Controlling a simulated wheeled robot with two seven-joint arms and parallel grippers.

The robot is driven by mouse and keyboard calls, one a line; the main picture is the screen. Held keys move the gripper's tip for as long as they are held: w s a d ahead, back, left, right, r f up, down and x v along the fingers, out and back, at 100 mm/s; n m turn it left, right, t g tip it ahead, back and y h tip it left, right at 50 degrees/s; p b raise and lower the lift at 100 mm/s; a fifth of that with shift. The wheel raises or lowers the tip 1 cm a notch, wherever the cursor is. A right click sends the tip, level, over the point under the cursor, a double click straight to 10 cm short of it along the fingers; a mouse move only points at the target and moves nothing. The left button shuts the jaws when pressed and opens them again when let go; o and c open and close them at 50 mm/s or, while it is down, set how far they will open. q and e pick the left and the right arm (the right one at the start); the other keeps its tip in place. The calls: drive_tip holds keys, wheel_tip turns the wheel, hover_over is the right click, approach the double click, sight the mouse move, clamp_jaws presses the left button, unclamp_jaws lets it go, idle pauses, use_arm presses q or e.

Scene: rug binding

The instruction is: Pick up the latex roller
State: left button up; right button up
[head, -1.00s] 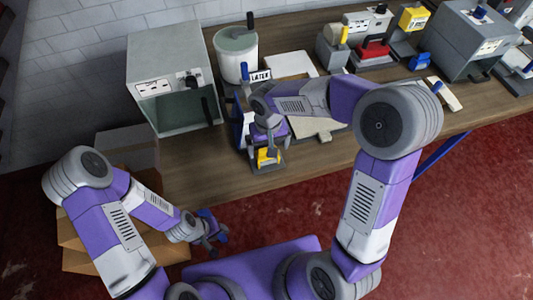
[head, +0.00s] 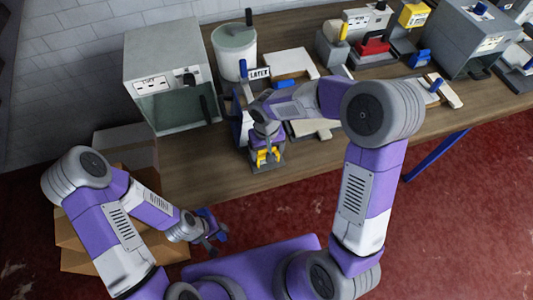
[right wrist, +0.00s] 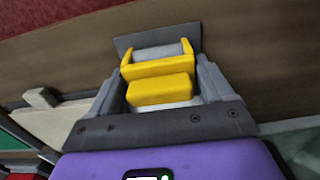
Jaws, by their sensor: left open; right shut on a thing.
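The latex roller shows in the right wrist view as a yellow frame (right wrist: 160,68) with a pale grey cylinder at its far end. It also shows in the head view as a small yellow shape (head: 262,158) at the table's front edge. My right gripper (right wrist: 165,85) is shut on it, one grey finger on each side of the yellow part. A dark grey plate lies close beyond the roller; I cannot tell whether they touch. In the head view my right gripper (head: 267,150) partly hides the roller. My left gripper (head: 212,240) is open and low, in front of the table.
A sign reading LATEX (head: 259,73) stands by a white bucket (head: 235,50). A grey open-fronted box (head: 165,75) is at the left, with cardboard boxes (head: 120,165) below. Pale boards and several machines stand to the right. The front table strip left of the roller is clear.

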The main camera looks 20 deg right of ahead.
wheel_tip(320, 180, up, 10)
drive_tip(key=shift+r+p, duration=0.1)
drive_tip(key=shift+p, duration=0.85)
drive_tip(key=o, duration=0.6)
drive_tip(key=shift+c, duration=0.2)
drive_tip(key=c, duration=0.5)
